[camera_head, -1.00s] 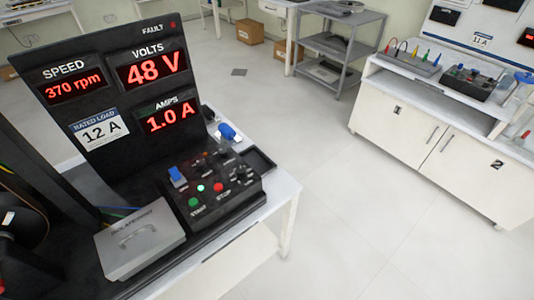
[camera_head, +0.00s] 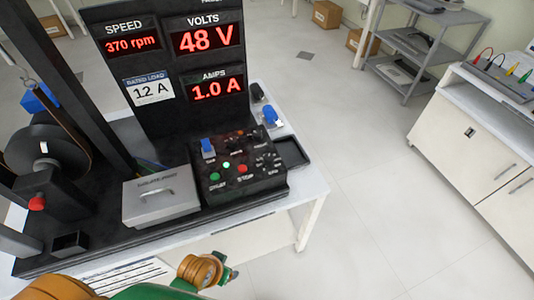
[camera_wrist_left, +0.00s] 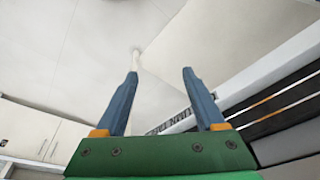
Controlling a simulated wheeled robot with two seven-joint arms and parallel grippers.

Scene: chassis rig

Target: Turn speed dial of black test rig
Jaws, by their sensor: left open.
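The black test rig (camera_head: 158,62) stands on a white table, with red displays reading SPEED 370 rpm, 48 V and 1.0 A. Its control box (camera_head: 214,200) carries a blue switch (camera_head: 208,148), a lit green button (camera_head: 227,165), a red button (camera_head: 242,169) and small black knobs. A dial with white tick marks (camera_head: 267,161) is on the box's right; its label is too small to read. My left arm is at the bottom of the head view, in front of the table. My left gripper (camera_wrist_left: 159,80) is open and empty in the wrist view, apart from the dial.
A grey lidded box (camera_head: 160,203) sits left of the control box. A belt wheel (camera_head: 45,157) with a red knob is at the far left. A black tray (camera_head: 291,152) lies right of the box. The floor to the right is clear, before a white cabinet (camera_head: 470,150).

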